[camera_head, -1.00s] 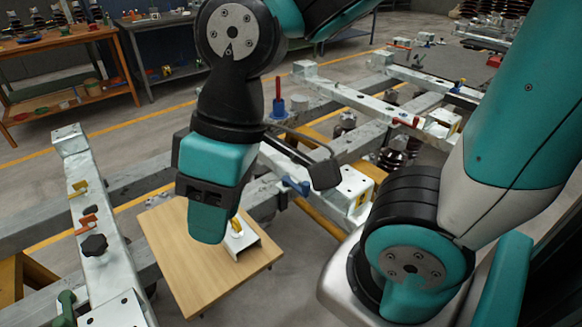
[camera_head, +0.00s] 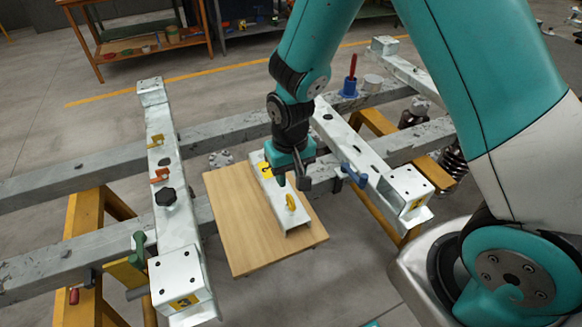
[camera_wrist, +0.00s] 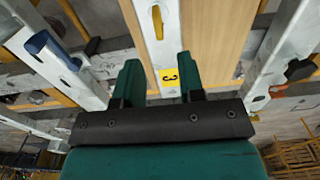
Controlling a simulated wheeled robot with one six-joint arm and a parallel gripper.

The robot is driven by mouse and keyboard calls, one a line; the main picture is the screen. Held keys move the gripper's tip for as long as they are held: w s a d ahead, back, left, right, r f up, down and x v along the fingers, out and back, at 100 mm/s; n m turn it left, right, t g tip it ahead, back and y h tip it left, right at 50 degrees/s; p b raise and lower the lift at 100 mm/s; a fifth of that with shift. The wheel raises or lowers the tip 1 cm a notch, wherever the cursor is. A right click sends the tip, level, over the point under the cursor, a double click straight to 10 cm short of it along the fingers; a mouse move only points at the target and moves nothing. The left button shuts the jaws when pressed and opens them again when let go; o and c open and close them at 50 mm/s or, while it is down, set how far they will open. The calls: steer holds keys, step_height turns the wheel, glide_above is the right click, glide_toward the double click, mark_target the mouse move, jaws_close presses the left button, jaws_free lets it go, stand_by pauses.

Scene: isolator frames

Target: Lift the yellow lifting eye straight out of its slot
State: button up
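The yellow lifting eye (camera_head: 291,202) stands upright on a pale metal channel (camera_head: 270,190), which lies on a wooden board. It also shows at the top of the wrist view (camera_wrist: 157,22), on the channel beyond the fingertips. My gripper (camera_head: 282,182) is over the channel's rear part, apart from the eye, near a yellow label (camera_head: 265,169). In the wrist view the two green fingers (camera_wrist: 161,72) are spread wide with nothing between them; the label marked 3 (camera_wrist: 168,75) shows beyond the gap. The eye's foot and slot are too small to make out.
The wooden board (camera_head: 235,225) has bare room left of the channel. A metal beam with a black knob (camera_head: 166,196) stands left. Another beam with a blue lever (camera_head: 354,174) stands close right of my gripper. A blue base with a red rod (camera_head: 350,78) is behind.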

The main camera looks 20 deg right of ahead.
mark_target(289, 194)
step_height(289, 194, down, 11)
steer(key=b, duration=0.8)
steer(key=shift+w+d, duration=0.1)
jaws_close()
steer(key=shift+w+r, duration=0.15)
steer(key=shift+w, duration=0.25)
stand_by(1.6)
steer(key=shift+r+p, duration=1.25)
steer(key=shift+p, duration=0.2)
stand_by(2.4)
